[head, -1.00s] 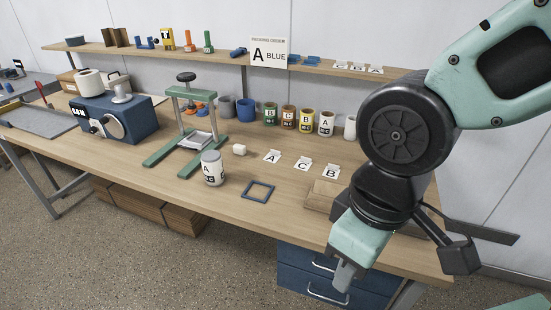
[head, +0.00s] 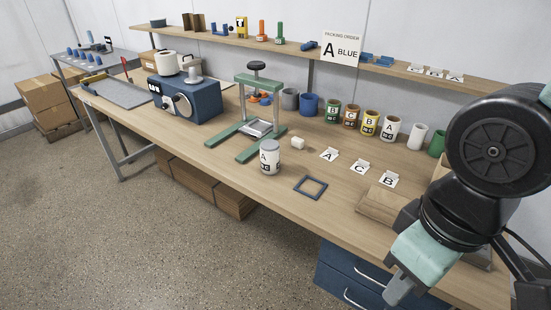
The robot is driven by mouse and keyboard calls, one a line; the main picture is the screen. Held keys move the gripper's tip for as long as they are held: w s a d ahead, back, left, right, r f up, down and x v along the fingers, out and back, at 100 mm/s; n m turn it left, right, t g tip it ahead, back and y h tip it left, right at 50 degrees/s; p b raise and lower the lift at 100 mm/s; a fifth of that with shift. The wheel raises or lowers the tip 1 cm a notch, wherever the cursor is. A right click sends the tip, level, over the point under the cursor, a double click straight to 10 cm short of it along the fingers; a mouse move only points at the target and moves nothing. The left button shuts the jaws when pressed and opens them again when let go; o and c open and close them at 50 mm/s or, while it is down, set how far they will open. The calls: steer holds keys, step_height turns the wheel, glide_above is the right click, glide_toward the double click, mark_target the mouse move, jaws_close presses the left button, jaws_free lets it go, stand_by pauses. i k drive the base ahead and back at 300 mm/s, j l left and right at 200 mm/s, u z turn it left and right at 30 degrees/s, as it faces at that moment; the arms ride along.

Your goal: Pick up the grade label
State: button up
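Three white grade labels stand on the table in a row: A (head: 329,154), C (head: 360,167) and B (head: 388,180). A packing order sign (head: 341,48) on the back shelf reads "A BLUE". My gripper (head: 394,294) is at the lower right, over the table's front edge, to the right of and nearer than the labels. It points down and is apart from them. Its fingertips are seen edge-on, so their gap does not show.
Several coloured cups (head: 351,118) line the back of the table. Wooden blocks (head: 382,205) lie between the labels and my arm. A green press (head: 255,112) and a blue machine (head: 187,97) stand left. More white cards (head: 434,72) sit on the shelf (head: 390,70).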

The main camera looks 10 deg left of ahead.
mark_target(332, 154)
steer(key=i+j, duration=1.35)
steer(key=j, duration=0.2)
steer(key=i+j, duration=0.7)
